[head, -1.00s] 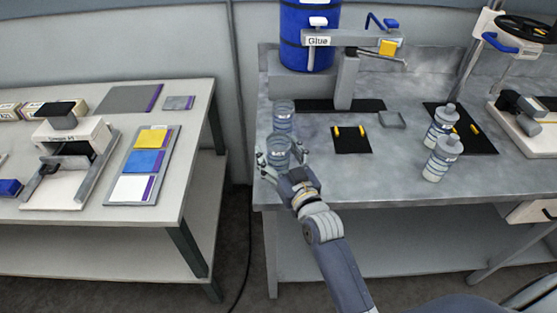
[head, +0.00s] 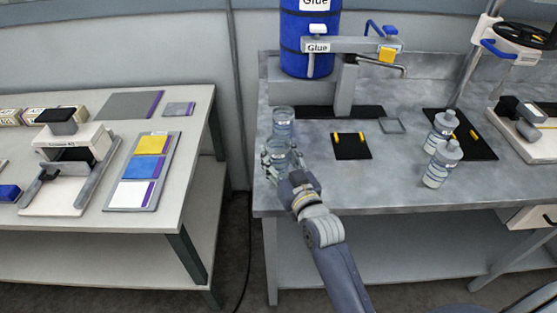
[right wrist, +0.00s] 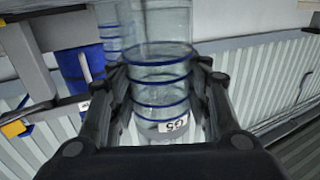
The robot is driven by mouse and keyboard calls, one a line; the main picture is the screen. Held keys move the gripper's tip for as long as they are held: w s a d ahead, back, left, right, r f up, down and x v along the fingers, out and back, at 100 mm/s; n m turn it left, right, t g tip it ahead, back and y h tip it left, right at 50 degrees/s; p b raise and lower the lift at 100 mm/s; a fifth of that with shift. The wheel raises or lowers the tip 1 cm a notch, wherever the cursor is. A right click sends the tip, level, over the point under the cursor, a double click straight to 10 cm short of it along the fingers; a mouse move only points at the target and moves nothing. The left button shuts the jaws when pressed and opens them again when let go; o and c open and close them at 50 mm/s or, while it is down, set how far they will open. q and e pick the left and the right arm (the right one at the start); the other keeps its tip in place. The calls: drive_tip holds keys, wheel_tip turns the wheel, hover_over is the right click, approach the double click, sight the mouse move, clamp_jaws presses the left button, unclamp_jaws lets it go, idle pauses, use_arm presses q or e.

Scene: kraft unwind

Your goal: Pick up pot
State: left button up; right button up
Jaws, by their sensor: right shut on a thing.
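A clear pot with blue rings (head: 279,146) stands at the left end of the grey workbench (head: 318,187). My right gripper (head: 277,160) is shut on it, one finger on each side. My left gripper is not in view.
A blue glue drum (head: 308,48) and grey dispenser arm (head: 347,48) stand behind the pots. A black mat (head: 351,148) with yellow pieces lies to the right. Two bottles (head: 441,162) stand farther right. A separate table (head: 190,135) is left, across a gap.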

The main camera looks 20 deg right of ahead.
wheel_tip(320, 180, up, 3)
drive_tip(key=shift+f, duration=0.1)
drive_tip(key=s+d+b, duration=0.3)
drive_tip(key=s+d, duration=0.1)
drive_tip(key=s, duration=1.1)
drive_tip(key=s+a+f+m+h, duration=0.1)
drive_tip(key=s+a+f+h, duration=0.1)
drive_tip(key=s+f, duration=0.3)
drive_tip(key=w+d+r+n+y, duration=0.1)
drive_tip(key=w+d+r+y, duration=0.1)
drive_tip(key=w+r, duration=0.2)
wheel_tip(320, 180, up, 2)
drive_tip(key=shift+w+d+r, duration=0.1)
drive_tip(key=shift+w+d, duration=0.05)
drive_tip(key=shift+w, duration=0.15)
